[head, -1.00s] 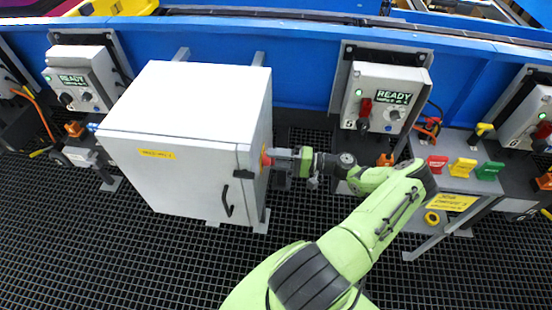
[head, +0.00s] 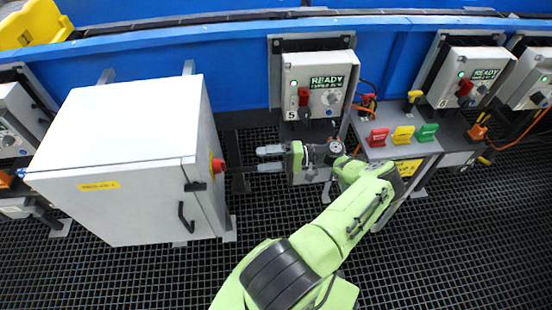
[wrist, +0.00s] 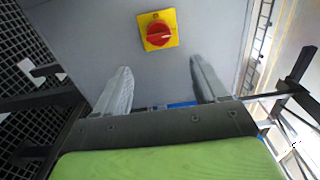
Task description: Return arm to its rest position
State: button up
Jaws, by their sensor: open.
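My gripper (head: 270,159) is open and empty, its two grey fingers pointing left toward the side of the grey cabinet (head: 120,135). A gap separates the fingertips from the red rotary switch (head: 217,166) on that side. In the wrist view the fingers (wrist: 160,85) are spread apart, and the red switch on its yellow plate (wrist: 158,30) lies beyond them, between and above the tips. My green arm is stretched forward from the bottom of the head view.
Station box 5 (head: 318,85) reading READY is mounted behind my gripper. A small table (head: 385,150) with red, yellow and green tags stands to the right of it. Box 6 (head: 472,78) is further right. A blue conveyor wall (head: 235,65) runs behind. The dark grid floor in front is open.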

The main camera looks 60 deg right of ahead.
jog(key=v, duration=0.3)
jog(key=shift+s+d, duration=0.25)
dwell(0.4)
